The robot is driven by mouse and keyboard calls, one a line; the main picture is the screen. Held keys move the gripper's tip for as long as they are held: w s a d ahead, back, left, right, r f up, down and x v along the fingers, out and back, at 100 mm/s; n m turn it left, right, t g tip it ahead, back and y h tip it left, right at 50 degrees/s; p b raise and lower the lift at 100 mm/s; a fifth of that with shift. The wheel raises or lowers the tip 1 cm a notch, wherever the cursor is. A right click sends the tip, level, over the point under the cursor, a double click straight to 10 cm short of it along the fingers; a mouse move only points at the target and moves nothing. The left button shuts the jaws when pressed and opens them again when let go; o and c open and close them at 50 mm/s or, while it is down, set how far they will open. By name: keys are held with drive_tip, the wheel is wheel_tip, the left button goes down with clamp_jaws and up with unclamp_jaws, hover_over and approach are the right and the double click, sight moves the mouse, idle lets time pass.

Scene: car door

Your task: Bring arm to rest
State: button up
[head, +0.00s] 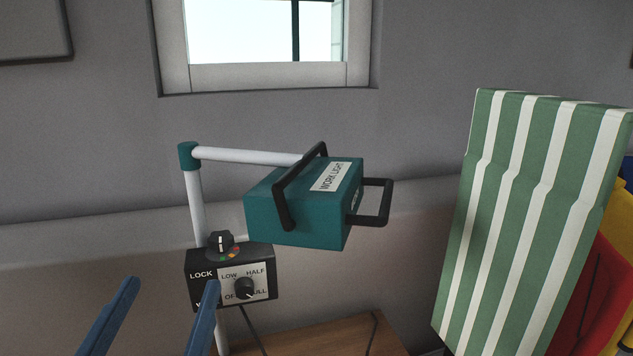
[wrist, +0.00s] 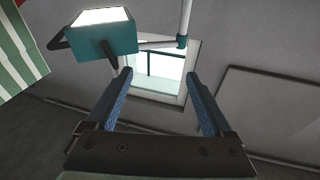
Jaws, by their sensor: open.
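My gripper (head: 168,290) shows as two blue fingers at the lower left of the head view. It is open and empty. In the wrist view the two fingers (wrist: 158,78) stand wide apart with nothing between them but the wall and window behind. The teal work light (head: 300,208), with black handles, hangs from a white pole arm to the right of and above my gripper. It also shows at the top left of the wrist view (wrist: 105,40), its lamp face lit. One finger overlaps the black control box (head: 262,275) in the head view; I cannot tell whether they touch.
The control box carries a dial marked LOW, HALF, FULL and a LOCK knob (head: 221,243). A wooden surface (head: 340,338) lies below. A green-and-white striped panel (head: 535,210) stands at the right, with red and yellow things behind it. A window (head: 265,35) is in the grey wall.

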drive_tip(key=s+d+r+t+p, duration=0.1)
drive_tip(key=d+r, duration=0.3)
drive_tip(key=r, duration=0.5)
drive_tip(key=s+d+r+t+p, duration=0.1)
drive_tip(key=d+r+t, duration=0.3)
drive_tip(key=r, duration=0.6)
drive_tip(key=s+d+r+t+p, duration=0.1)
drive_tip(key=d+r, duration=0.4)
drive_tip(key=r, duration=0.5)
drive_tip(key=shift+d+r+t+h+p, duration=0.25)
drive_tip(key=shift+d+t+h+p, duration=0.1)
drive_tip(key=shift+t+p, duration=0.6)
drive_tip(key=shift+f, duration=0.15)
